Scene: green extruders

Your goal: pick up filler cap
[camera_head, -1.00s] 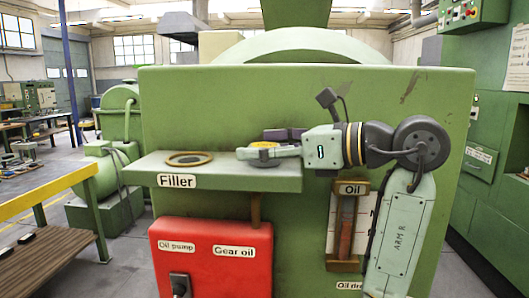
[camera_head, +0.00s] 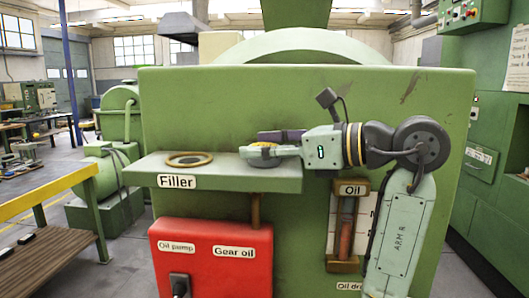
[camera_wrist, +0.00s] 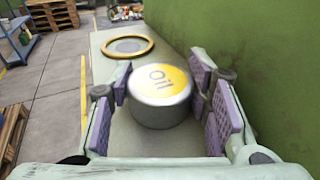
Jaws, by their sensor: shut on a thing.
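The filler cap is a round silver cap with a yellow top marked "oil" (camera_wrist: 160,103). It stands upright on the green shelf in the wrist view, and its yellow top (camera_head: 263,145) shows partly behind my near finger in the head view. My gripper (camera_wrist: 160,88) is shut on the cap, with purple pads on its left and right sides. In the head view my gripper (camera_head: 262,148) lies level just above the shelf, reaching in from the right. The filler opening, a brass ring (camera_head: 188,160), is on the shelf left of the cap.
The green shelf (camera_head: 215,177) labelled "Filler" juts from a tall green machine wall (camera_head: 200,110) close behind my gripper. A red box (camera_head: 215,265) is below the shelf. An oil gauge (camera_head: 346,225) is below my wrist. Free air is above the shelf.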

